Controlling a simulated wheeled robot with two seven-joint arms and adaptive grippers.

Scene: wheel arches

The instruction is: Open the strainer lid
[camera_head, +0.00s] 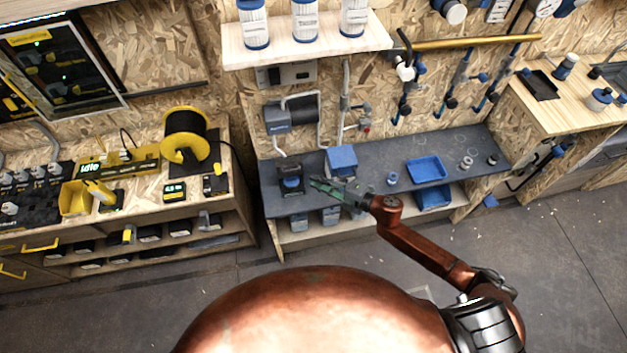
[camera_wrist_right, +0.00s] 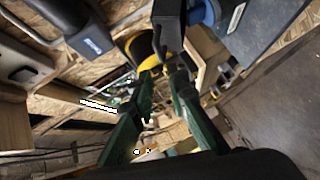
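My right gripper (camera_head: 319,185) reaches in from the right over the front of the dark bench, between a dark unit with blue parts (camera_head: 291,183) and a blue box-shaped part (camera_head: 341,157). I cannot tell which of these carries the strainer lid. In the right wrist view the gripper's green fingers (camera_wrist_right: 162,80) stand apart with nothing held between them. A dark upright block (camera_wrist_right: 168,20) and a blue rounded part (camera_wrist_right: 204,11) show just beyond the fingertips. Contact with any of them cannot be made out. My left gripper is out of view.
The dark bench top (camera_head: 385,199) also bears a blue tray (camera_head: 426,169) and small rings. A grey box with pipes (camera_head: 291,115) hangs on the wall behind. A yellow spool (camera_head: 184,149) stands on the left bench. The floor (camera_head: 560,270) in front is clear.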

